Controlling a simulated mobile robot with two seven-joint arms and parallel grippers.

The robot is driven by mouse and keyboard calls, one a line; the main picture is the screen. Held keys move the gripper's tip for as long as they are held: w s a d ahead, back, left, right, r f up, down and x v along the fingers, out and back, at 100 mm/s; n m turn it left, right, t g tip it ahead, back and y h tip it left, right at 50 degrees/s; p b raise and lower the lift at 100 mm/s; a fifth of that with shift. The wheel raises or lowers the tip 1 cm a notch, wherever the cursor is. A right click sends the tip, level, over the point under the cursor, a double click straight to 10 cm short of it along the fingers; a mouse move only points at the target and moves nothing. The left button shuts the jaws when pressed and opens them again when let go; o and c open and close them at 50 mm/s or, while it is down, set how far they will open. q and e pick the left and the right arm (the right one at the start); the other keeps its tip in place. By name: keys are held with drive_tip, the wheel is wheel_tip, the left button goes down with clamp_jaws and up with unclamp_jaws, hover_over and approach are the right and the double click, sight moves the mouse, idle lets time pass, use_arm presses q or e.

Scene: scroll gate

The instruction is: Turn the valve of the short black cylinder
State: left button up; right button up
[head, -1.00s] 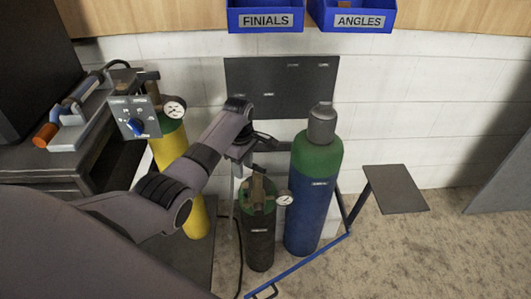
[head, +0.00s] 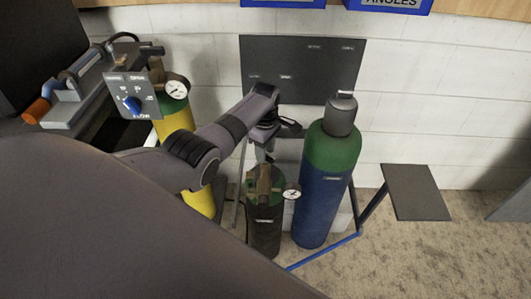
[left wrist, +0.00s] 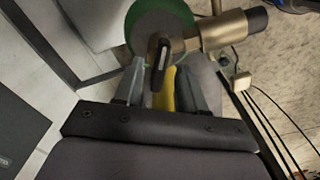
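The short black cylinder (head: 264,232) stands on the floor, with a green top, a brass valve (head: 264,183) and a round gauge (head: 292,191). My left gripper (head: 266,154) is just above and behind the valve, pointing down. In the left wrist view, the green top (left wrist: 145,18) and brass valve body (left wrist: 222,30) lie beyond the fingertips. A dark valve lever (left wrist: 161,55) shows between and just ahead of the two fingers, which are apart. I cannot tell whether they touch it. My right gripper is not in view.
A tall blue cylinder (head: 322,205) with a green shoulder stands close on the right. A yellow cylinder (head: 176,122) with a gauge and a control box (head: 133,97) are on the left. A blue rail (head: 325,250) runs in front. A dark panel (head: 330,70) is on the wall.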

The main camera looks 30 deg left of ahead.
use_arm(q)
drive_tip(key=shift+f, duration=0.2)
clamp_jaws()
